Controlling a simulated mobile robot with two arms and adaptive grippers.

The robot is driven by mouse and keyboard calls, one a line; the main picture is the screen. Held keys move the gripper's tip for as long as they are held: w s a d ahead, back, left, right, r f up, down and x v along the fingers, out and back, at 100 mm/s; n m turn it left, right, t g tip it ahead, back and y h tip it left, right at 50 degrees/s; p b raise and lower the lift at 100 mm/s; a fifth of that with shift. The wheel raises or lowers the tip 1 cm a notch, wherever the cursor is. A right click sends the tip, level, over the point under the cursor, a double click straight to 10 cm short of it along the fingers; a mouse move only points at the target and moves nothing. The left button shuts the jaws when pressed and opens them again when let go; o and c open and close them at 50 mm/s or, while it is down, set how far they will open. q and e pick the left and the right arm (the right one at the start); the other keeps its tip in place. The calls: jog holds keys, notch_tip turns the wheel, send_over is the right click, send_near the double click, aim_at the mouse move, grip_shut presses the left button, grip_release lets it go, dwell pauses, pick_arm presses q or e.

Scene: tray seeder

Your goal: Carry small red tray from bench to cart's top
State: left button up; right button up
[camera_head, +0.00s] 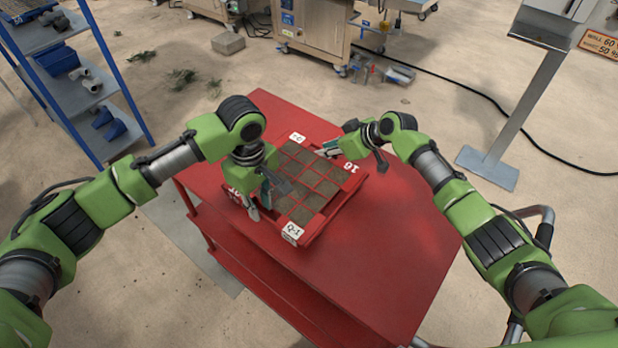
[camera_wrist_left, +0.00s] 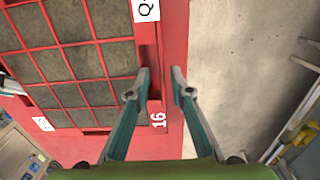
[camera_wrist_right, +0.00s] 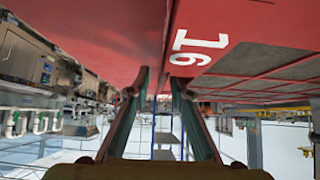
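The small red tray (camera_head: 350,175) is divided into square cells filled with brown soil and has white labels, including "16". It is over the red top of the cart (camera_head: 390,235); whether its base fully rests there I cannot tell. My left gripper (camera_head: 258,205) is at the tray's left wall; in the left wrist view the fingertips (camera_wrist_left: 162,85) are close together with the red wall between them. My right gripper (camera_head: 328,150) is at the opposite wall; in the right wrist view its fingertips (camera_wrist_right: 161,82) also close on the red wall. My grippers hide parts of both walls.
A blue-framed shelf (camera_head: 75,75) with pipe fittings stands at the left. Steel machines (camera_head: 315,25) stand at the back. A grey metal stand (camera_head: 515,115) is at the right, with a black cable on the floor. The cart's top is clear around the tray.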

pick_arm(q)
notch_tip(320, 180, up, 3)
jog(key=shift+r, duration=0.15)
pick_arm(e)
jog(key=shift+f, duration=0.1)
pick_arm(q)
jog(key=shift+a+r, duration=0.1)
jog(key=shift+r, duration=0.2)
pick_arm(e)
jog(key=shift+s+d, duration=0.1)
jog(key=v, duration=1.2)
